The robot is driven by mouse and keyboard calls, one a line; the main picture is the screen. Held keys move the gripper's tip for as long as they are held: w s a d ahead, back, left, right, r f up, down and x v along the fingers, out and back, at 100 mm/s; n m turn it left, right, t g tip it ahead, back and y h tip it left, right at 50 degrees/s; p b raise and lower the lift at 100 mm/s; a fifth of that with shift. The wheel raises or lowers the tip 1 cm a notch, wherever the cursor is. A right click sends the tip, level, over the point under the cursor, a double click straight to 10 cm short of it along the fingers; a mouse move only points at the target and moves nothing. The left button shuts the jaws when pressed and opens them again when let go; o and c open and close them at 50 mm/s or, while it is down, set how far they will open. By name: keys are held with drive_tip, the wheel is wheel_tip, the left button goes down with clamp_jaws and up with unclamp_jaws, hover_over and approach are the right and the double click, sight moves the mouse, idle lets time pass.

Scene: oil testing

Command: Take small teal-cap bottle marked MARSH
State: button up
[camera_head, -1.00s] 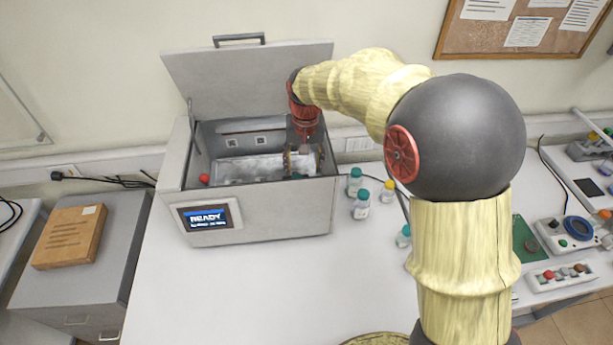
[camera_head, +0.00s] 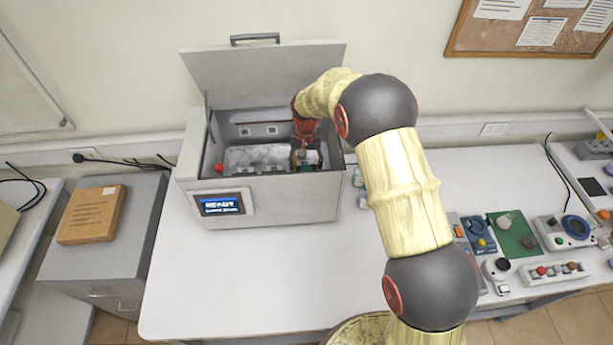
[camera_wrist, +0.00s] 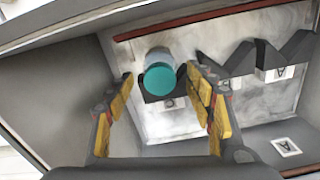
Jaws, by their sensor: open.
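A teal-cap bottle (camera_wrist: 163,74) shows in the wrist view inside the grey box-shaped machine (camera_head: 262,205). It sits at a dark notched holder (camera_wrist: 168,103) on the machine's pale inner block. Its cap faces the camera and no marking can be read. My gripper (camera_wrist: 165,70) is open, with one yellow-padded finger on each side of the bottle; gaps show between the fingers and the cap. In the head view my gripper (camera_head: 306,158) reaches down into the right part of the machine's open top, and the bottle there is mostly hidden.
The machine's lid (camera_head: 262,75) stands raised behind, and its walls surround my gripper closely. Empty dark notches (camera_wrist: 275,60) lie right of the bottle. Small bottles (camera_head: 363,198) stand right of the machine, partly behind my arm. The table front is clear; devices (camera_head: 565,232) stand at the right.

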wheel_tip(320, 180, down, 2)
drive_tip(key=c, duration=0.4)
clamp_jaws()
idle(0.5)
drive_tip(key=shift+r, duration=0.1)
